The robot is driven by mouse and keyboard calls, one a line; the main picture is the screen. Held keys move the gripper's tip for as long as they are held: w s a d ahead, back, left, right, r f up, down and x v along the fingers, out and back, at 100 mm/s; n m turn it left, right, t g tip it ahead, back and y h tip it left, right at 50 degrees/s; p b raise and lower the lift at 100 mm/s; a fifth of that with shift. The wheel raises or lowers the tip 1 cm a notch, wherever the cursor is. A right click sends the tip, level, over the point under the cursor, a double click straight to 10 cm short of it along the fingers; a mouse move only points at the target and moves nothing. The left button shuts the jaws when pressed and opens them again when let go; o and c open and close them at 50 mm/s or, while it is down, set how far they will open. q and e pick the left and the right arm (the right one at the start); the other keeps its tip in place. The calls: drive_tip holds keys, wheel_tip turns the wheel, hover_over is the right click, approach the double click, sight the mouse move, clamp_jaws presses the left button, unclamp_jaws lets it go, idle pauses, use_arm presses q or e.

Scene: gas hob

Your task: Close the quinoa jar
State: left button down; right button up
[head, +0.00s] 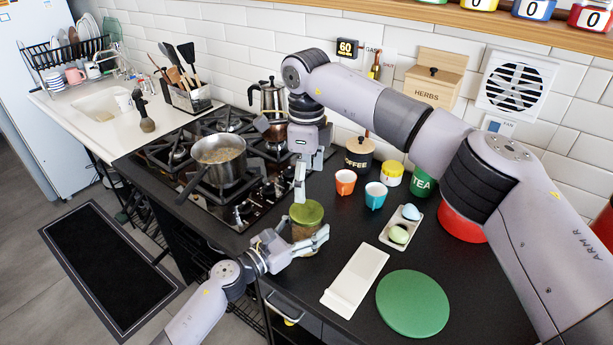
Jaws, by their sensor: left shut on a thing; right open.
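The quinoa jar (301,231) stands near the front edge of the dark counter, right of the hob. Its contents look brownish. A green lid (307,212) sits on top of it; I cannot tell whether it is fully tightened. My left gripper (307,243) is shut on the jar's body from the front, and its fingers hide the lower part. My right gripper (300,190) points down just above the lid's back left side. It is open, with nothing seen between its fingers; whether it touches the lid is unclear.
A pot (218,160) and a moka pot (268,97) stand on the hob left of the jar. Orange (345,182) and blue (375,195) cups stand to the right. A white board (355,280), an egg tray (401,224) and a green round mat (412,303) lie further right.

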sight(306, 211)
drive_tip(key=shift+f, duration=0.1)
drive_tip(key=shift+f, duration=3.9)
drive_tip(key=shift+c, duration=0.2)
drive_tip(key=c, duration=1.2)
drive_tip(key=o, duration=1.4)
drive_tip(key=shift+c, duration=0.2)
wheel_tip(306, 211, up, 12)
